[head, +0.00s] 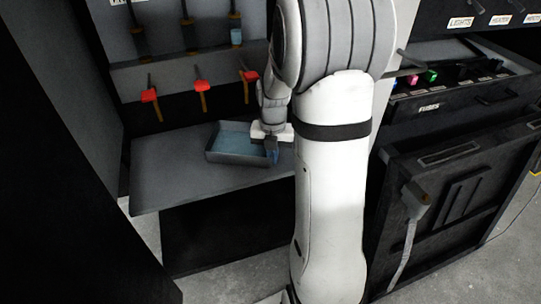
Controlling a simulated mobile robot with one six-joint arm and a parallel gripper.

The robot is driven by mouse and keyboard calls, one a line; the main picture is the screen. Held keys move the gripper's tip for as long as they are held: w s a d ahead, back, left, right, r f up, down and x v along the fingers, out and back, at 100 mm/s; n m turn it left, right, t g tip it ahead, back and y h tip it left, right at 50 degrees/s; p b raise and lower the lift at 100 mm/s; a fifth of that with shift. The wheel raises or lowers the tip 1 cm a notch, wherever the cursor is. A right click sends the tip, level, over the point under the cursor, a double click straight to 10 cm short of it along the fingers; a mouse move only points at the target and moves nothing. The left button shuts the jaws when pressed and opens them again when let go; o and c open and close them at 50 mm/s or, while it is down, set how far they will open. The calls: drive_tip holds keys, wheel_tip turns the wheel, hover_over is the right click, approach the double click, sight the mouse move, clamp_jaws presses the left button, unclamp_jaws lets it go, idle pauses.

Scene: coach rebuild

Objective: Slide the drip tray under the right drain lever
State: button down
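The drip tray (228,158), a shallow dark open box with a blue-grey inside, sits on the grey shelf in the head view. Three red-handled drain levers hang on the panel behind it: left (149,95), middle (199,86) and right (249,75). In the picture the tray lies below the right lever and extends left toward the middle one; its depth relative to the lever is hard to judge. My gripper (271,152) points down at the tray's right end, its fingers at or against that wall. The finger gap is too small to make out.
The grey shelf (160,178) has bare room left of the tray. Bottle-like items (236,32) stand on a ledge above the levers. My arm hides the shelf's right part. An open fuse drawer (460,95) and a dark cabinet (450,200) stand at right.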

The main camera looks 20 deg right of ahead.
drive_tip(key=c, duration=1.6)
unclamp_jaws()
wheel_tip(320, 180, up, 7)
drive_tip(key=shift+r+p, duration=0.15)
drive_tip(key=shift+p, duration=0.7)
drive_tip(key=shift+r, duration=0.25)
